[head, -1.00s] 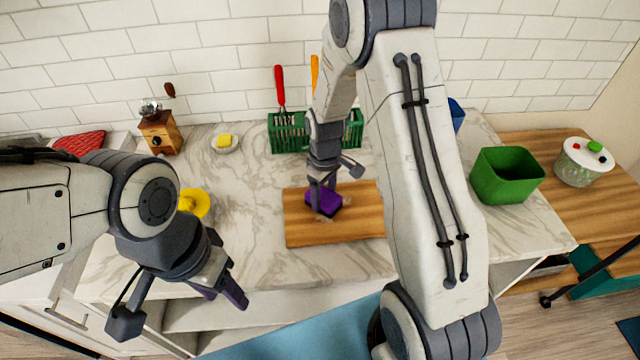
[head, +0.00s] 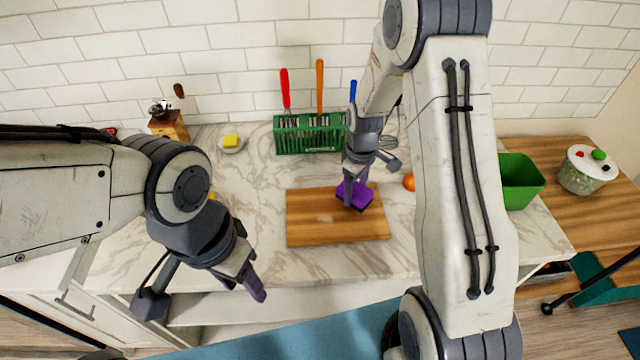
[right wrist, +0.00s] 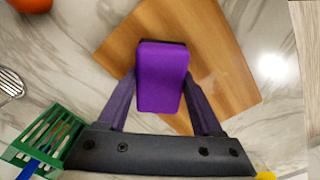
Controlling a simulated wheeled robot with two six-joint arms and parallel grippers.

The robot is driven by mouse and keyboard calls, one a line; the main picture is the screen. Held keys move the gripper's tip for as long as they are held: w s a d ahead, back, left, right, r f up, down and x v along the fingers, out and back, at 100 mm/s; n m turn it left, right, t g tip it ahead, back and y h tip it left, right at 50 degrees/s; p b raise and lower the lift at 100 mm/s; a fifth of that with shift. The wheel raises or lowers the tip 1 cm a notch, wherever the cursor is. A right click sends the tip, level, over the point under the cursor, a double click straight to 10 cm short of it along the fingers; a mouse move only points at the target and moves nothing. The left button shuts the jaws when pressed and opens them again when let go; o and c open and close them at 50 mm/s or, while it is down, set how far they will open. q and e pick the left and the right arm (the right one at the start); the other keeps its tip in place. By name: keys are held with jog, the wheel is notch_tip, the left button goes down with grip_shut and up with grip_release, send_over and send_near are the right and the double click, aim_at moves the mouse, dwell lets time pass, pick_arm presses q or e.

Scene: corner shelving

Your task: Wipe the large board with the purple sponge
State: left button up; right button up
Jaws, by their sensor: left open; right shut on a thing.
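The large wooden board (head: 325,226) lies flat on the marble counter. A small pale smudge shows near its middle. My right gripper (head: 354,194) is shut on the purple sponge (head: 364,199) over the board's upper right part. In the right wrist view the sponge (right wrist: 162,75) sits between the two fingers with the board (right wrist: 225,75) beneath it. I cannot tell whether the sponge touches the board. My left gripper (head: 243,289) is open and empty, in front of the counter's edge, left of the board.
A green rack (head: 300,138) with red, orange and blue handles stands behind the board. An orange fruit (head: 409,182) lies right of it.

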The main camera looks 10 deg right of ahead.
jog(key=shift+s+r+p, duration=0.1)
jog(key=shift+r+p, duration=0.2)
jog(key=shift+r, duration=0.35)
jog(key=shift+r+p, duration=1.9)
jog(key=shift+r, duration=0.4)
jog(key=shift+f, duration=0.1)
